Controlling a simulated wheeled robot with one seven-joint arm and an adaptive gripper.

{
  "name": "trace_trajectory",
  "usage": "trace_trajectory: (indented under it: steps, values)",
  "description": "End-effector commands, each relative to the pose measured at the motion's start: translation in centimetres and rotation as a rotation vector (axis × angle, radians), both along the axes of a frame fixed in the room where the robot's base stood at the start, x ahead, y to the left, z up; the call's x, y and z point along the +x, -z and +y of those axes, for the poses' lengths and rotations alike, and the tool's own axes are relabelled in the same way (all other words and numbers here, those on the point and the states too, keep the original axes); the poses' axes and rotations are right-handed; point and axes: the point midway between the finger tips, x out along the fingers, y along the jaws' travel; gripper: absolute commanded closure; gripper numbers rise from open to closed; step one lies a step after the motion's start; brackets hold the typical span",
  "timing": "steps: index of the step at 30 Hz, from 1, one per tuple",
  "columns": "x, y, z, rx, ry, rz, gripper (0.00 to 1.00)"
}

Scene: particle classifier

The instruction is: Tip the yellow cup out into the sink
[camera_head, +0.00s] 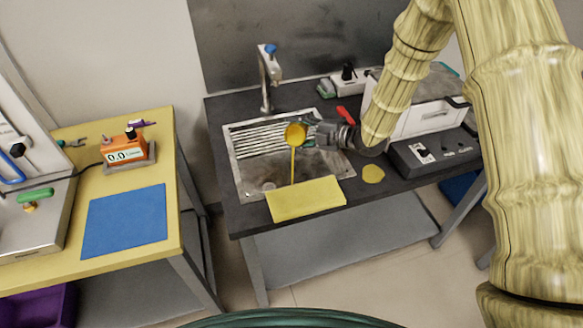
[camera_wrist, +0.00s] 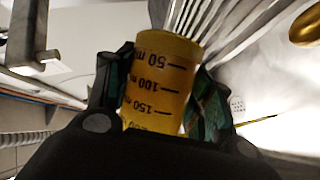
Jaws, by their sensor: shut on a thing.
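My gripper (camera_head: 318,134) is shut on the yellow cup (camera_head: 295,134) over the sink (camera_head: 250,178). In the wrist view the cup (camera_wrist: 160,80) sits between both fingers; its volume marks read upside down, so it looks tipped over. In the head view its round end faces the camera. A thin yellow line runs from the cup down across the basin; I cannot tell whether it is poured liquid or a thin rod. The cup's mouth and inside are hidden.
The tap (camera_head: 265,80) stands behind the basin. A yellow cloth (camera_head: 306,199) hangs at the front rim. A yellow disc (camera_head: 373,174), a black switch box (camera_head: 430,155) and a red item (camera_head: 346,114) lie to the right. The yellow table (camera_head: 110,270) stands left across a gap.

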Motion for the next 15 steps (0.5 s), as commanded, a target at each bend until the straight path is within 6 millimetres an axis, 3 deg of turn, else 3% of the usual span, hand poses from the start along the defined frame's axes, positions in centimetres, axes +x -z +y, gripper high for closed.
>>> trace_trajectory:
  steps: [15]
  values:
    - [-0.06, 0.25, 0.04, -0.010, 0.000, -0.055, 0.77]
